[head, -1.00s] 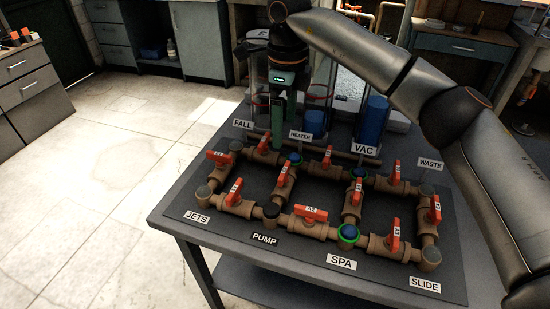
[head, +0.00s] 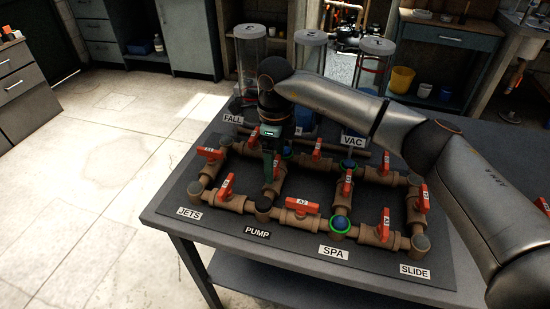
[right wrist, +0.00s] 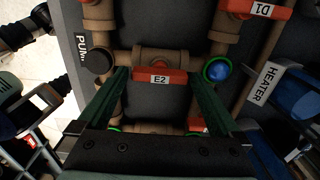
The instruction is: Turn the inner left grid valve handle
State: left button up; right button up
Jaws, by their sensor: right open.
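The inner left valve has an orange-red handle marked E2 (right wrist: 160,76) on a tan pipe between the dark PUMP cap (right wrist: 99,61) and the blue cap (right wrist: 217,70). In the head view the handle (head: 278,166) is partly hidden by my right gripper. My right gripper (head: 268,174) points down over this valve. In the right wrist view its two green fingers (right wrist: 159,92) are apart, one toward each end of the E2 handle. I cannot tell whether they touch it. My left gripper is not in the head view.
Several other orange handles stand close around, among them A2 (head: 302,205) and D1 (right wrist: 258,10). The HEATER sign (right wrist: 265,83) is near the gripper, and the VAC sign (head: 353,141) is to its right. Clear cylinders (head: 251,70) stand behind the pipes.

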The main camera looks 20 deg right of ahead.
jog(key=c, duration=1.1)
jog(key=shift+m, duration=0.4)
jog(key=m, duration=0.8)
jog(key=shift+r+m, duration=0.1)
jog(key=shift+m, duration=0.2)
jog(key=m, duration=0.4)
jog(key=shift+p, duration=0.35)
jog(key=m, duration=0.4)
jog(key=shift+m, duration=0.4)
